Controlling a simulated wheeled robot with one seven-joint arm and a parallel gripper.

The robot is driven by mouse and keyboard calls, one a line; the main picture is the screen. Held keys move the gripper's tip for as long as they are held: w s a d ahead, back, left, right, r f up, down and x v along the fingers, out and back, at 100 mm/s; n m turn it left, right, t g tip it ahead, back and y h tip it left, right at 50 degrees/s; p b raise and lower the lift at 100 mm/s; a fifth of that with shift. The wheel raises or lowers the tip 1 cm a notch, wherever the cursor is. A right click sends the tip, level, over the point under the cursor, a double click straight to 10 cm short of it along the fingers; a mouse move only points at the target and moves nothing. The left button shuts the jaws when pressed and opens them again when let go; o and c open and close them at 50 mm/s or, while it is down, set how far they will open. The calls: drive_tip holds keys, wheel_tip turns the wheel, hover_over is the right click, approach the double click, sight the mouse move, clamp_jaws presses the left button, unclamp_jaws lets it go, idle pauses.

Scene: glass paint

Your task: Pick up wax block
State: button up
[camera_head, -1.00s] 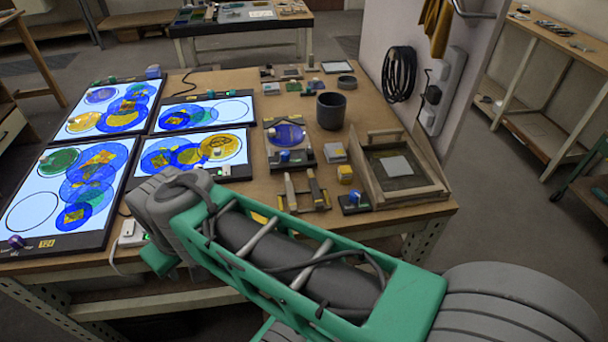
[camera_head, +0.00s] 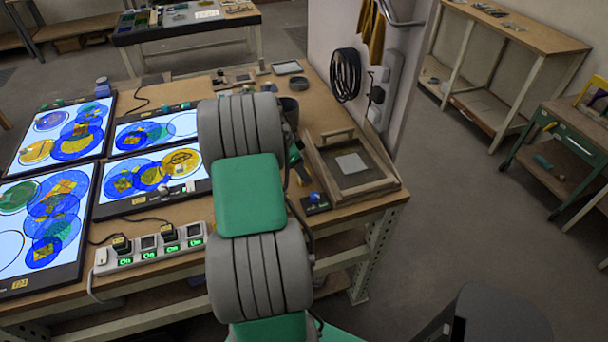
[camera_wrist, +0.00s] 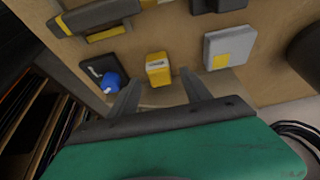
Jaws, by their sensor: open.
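A small yellow block with a pale label, which I take to be the wax block (camera_wrist: 158,70), lies on the brown tabletop in the wrist view. My gripper (camera_wrist: 161,80) is open, with one finger to each side of the yellow block in the picture. The fingers look empty; I cannot tell how far above the table they are. In the head view my arm hides both the block and the gripper.
A dark item with a blue knob (camera_wrist: 111,82) lies left of the block, and a grey block with a yellow patch (camera_wrist: 229,47) lies right of it. A wooden-framed tray (camera_head: 387,182), lit panels (camera_head: 55,180) and a power strip (camera_head: 150,246) are on the table.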

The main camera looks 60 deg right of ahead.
drive_tip(key=x, duration=0.2)
drive_tip(key=shift+d+f, duration=0.1)
drive_tip(key=shift+f, duration=0.25)
clamp_jaws()
